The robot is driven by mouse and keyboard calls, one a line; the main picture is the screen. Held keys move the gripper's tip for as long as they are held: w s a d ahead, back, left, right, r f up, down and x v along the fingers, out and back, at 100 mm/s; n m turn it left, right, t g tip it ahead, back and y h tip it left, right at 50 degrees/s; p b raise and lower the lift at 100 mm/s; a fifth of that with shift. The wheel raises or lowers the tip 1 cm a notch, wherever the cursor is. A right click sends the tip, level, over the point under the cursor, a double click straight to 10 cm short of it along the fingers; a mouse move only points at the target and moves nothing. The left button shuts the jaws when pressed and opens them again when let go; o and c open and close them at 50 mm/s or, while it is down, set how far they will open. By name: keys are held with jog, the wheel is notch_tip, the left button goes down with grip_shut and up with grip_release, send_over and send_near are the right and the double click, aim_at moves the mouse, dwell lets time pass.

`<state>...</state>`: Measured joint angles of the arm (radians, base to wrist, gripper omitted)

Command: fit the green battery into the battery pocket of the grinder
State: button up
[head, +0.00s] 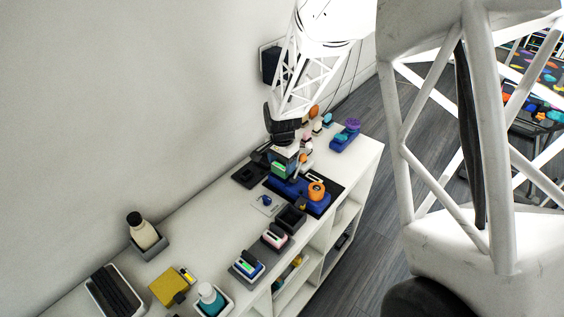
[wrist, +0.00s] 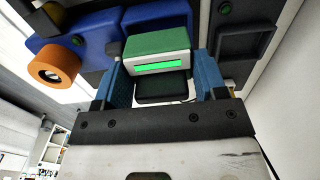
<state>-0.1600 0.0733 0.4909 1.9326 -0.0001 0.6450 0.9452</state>
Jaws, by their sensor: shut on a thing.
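The green battery (head: 278,168) is between the fingers of my gripper (head: 285,157) in the head view. In the wrist view the battery (wrist: 157,44) has a green top and a pale face with a lit green bar. The blue fingertips of my gripper (wrist: 161,84) are shut on its two sides. The blue grinder (head: 292,187) with its orange wheel (head: 317,190) lies just below the battery. In the wrist view the grinder (wrist: 83,38) is beside and behind the battery. The battery pocket is hidden, and I cannot tell whether the battery touches it.
The grinder lies on a black mat (head: 331,187) on the white shelf top (head: 212,222). A dark charger-like tray (head: 247,174) is at its left. Small holders (head: 276,236) stand in front, a blue holder (head: 344,138) behind. The wall is close at the left.

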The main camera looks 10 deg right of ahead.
aim_at(282, 164)
jog(key=shift+f, duration=1.45)
dwell(0.3)
jog(key=o, duration=1)
jog(key=shift+c, duration=0.3)
jog(key=shift+r, duration=0.6)
jog(key=shift+c, duration=0.2)
jog(key=shift+o, duration=0.8)
jog(key=shift+r, duration=3.35)
